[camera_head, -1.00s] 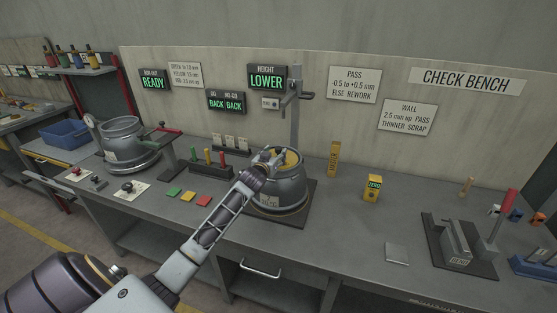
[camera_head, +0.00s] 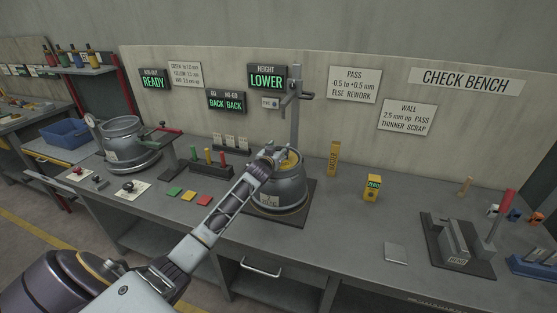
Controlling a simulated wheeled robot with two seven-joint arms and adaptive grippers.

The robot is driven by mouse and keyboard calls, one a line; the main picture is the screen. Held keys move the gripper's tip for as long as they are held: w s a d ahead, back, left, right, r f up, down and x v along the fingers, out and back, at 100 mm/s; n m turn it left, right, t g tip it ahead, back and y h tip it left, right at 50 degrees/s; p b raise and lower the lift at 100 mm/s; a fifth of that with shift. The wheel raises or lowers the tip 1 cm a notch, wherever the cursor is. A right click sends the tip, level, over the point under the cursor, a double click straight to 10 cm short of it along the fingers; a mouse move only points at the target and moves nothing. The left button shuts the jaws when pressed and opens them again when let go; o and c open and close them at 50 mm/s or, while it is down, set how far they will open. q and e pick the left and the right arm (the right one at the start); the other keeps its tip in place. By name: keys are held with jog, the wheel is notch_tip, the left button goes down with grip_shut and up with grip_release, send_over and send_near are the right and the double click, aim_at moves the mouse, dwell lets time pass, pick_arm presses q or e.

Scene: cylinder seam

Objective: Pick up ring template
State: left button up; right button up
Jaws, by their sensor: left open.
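A yellow round piece (camera_head: 293,161), which looks like the ring template, sits in the top opening of a grey metal cylinder (camera_head: 279,190) at the middle of the bench. My left gripper (camera_head: 277,155) is open at the left rim of the cylinder's mouth, over the edge of the yellow piece. It covers part of that piece, and I cannot tell whether the fingers touch it. My right gripper is not in view.
A height gauge post (camera_head: 296,115) stands right behind the cylinder. A second grey cylinder (camera_head: 122,138) stands at the left. Coloured plugs in a rack (camera_head: 208,158) are near my left arm.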

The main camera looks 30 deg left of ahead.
aim_at(278, 148)
pick_arm(q)
jog(key=shift+c, duration=0.2)
grip_shut()
jog(key=shift+r, duration=0.15)
jog(key=shift+r+b, duration=0.4)
jog(key=shift+r, duration=4.5)
jog(key=shift+s+f, duration=0.1)
